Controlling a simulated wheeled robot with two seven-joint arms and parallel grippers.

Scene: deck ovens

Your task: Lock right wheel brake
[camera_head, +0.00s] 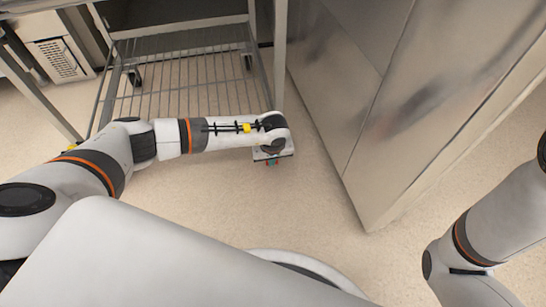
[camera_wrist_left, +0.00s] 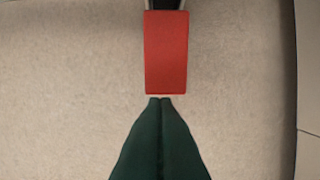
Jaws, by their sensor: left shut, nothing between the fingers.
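A red brake tab (camera_wrist_left: 165,52) shows in the left wrist view, with a dark part of the wheel at its top edge. My left gripper (camera_wrist_left: 160,98) is shut and empty, its dark green fingers together. The fingertips are right at the near edge of the red tab; I cannot tell if they touch it. In the head view my left gripper (camera_head: 270,163) points down near the foot of the rack's right front post (camera_head: 280,60). The wheel there is hidden behind my arm. My right arm is at the right edge, and its gripper is out of view.
The wire rack (camera_head: 190,85) stands ahead on casters, with a wheel (camera_head: 135,77) at its back left. A tall steel cabinet (camera_head: 400,110) stands close on the right. Bare floor (camera_head: 310,205) lies between my base and the cabinet.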

